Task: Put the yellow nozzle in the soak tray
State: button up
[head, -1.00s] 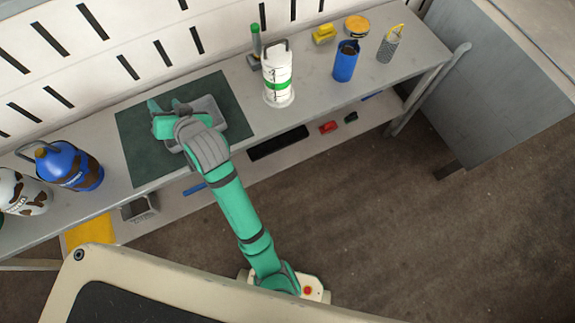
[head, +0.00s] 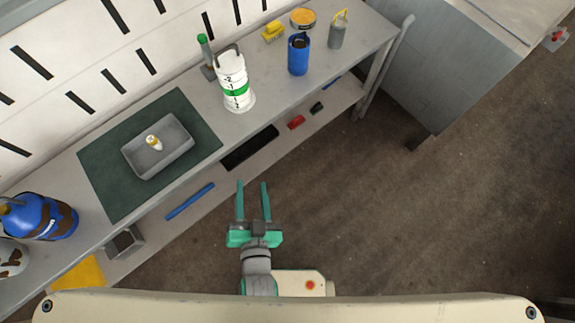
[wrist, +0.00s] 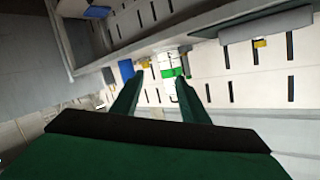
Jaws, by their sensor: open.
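The yellow nozzle (head: 154,143), small with a white part, lies inside the grey soak tray (head: 134,158) in the head view. The tray rests on a dark green mat (head: 98,165) on the bench. My gripper (head: 252,184) is open and empty, its two green fingers apart, in front of the bench and away from the tray. In the wrist view the open fingers (wrist: 158,82) also show with nothing between them.
A lower shelf holds a blue bar (head: 190,201) and a red item (head: 296,122). Floor at right is clear.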

jog(key=s+d+r+n+h, duration=0.2)
jog(key=s+d, duration=0.8)
jog(key=shift+s+r+n+t, duration=0.25)
jog(key=shift+s+n+t, duration=0.05)
jog(key=shift+n, duration=0.1)
